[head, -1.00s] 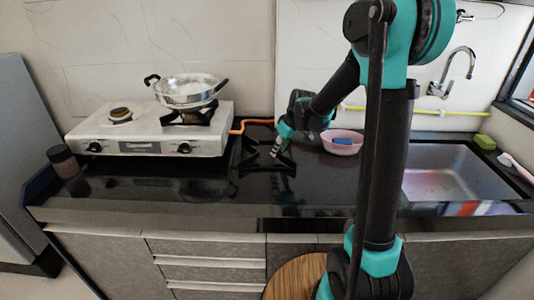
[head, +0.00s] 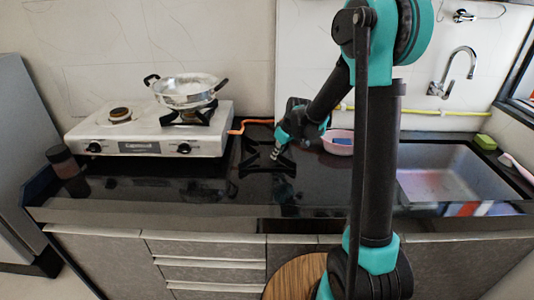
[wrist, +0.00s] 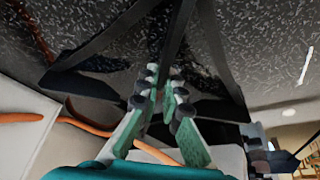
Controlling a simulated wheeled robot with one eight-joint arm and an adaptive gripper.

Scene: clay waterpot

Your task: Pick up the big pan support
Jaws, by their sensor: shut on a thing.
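The big pan support (head: 263,163) is a black frame of crossing bars at the middle of the dark countertop, right of the stove. It also shows in the wrist view (wrist: 110,38), with its bars spreading beyond my fingers. My gripper (head: 276,152) reaches down to it from the right. In the wrist view my gripper (wrist: 165,88) has its green fingers closed on a bar of the support. The fingers hide part of that bar. I cannot tell whether the support is clear of the counter.
A white stove (head: 150,137) with a steel pan (head: 187,90) stands at the left. An orange hose (head: 255,121) runs behind the support. A pink bowl (head: 339,147) is close to the right of my gripper, before the sink (head: 450,176).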

